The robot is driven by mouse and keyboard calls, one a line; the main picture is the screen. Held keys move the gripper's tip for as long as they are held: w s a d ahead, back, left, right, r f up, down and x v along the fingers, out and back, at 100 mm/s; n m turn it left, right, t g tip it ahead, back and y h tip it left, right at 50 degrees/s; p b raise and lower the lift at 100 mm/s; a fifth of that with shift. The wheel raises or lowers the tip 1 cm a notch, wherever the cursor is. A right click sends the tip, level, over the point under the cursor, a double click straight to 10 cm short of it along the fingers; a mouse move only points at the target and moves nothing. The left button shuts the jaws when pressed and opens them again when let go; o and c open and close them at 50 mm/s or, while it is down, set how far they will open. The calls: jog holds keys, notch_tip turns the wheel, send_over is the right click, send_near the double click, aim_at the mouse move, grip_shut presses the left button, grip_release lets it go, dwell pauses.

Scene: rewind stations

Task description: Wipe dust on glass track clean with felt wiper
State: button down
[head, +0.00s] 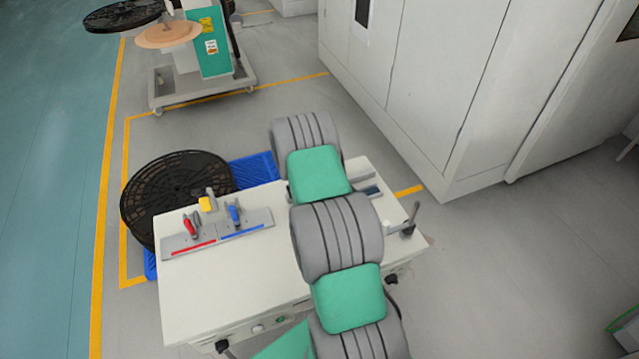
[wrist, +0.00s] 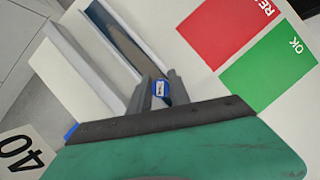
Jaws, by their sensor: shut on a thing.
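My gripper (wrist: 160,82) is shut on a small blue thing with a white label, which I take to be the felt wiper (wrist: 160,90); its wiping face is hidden. The glass track (wrist: 118,38) is a dark bluish strip between pale grey rails, running from the upper left towards my fingers. The wiper is at the track's near end in the wrist view; I cannot tell whether it touches the glass. In the head view, part of the track (head: 372,190) shows beside my arm, which hides my gripper and the wiper.
A red card (wrist: 228,28) and a green OK card (wrist: 270,68) lie right of the track. On the bench (head: 230,295), a grey plate holds a red-handled tool (head: 190,227) and a blue-handled tool (head: 234,214), near a yellow block (head: 207,204). A black reel (head: 170,190) stands left.

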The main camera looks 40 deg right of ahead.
jog(key=shift+w+a, duration=0.15)
jog(key=shift+a, duration=0.45)
jog(key=shift+w+a, duration=0.15)
jog(key=shift+a, duration=0.4)
jog(key=shift+w+a+r, duration=0.1)
jog(key=shift+a+r, duration=0.1)
jog(key=shift+w+r, duration=0.1)
jog(key=shift+r, duration=0.7)
jog(key=shift+s+r, duration=0.2)
jog(key=shift+r, duration=2.8)
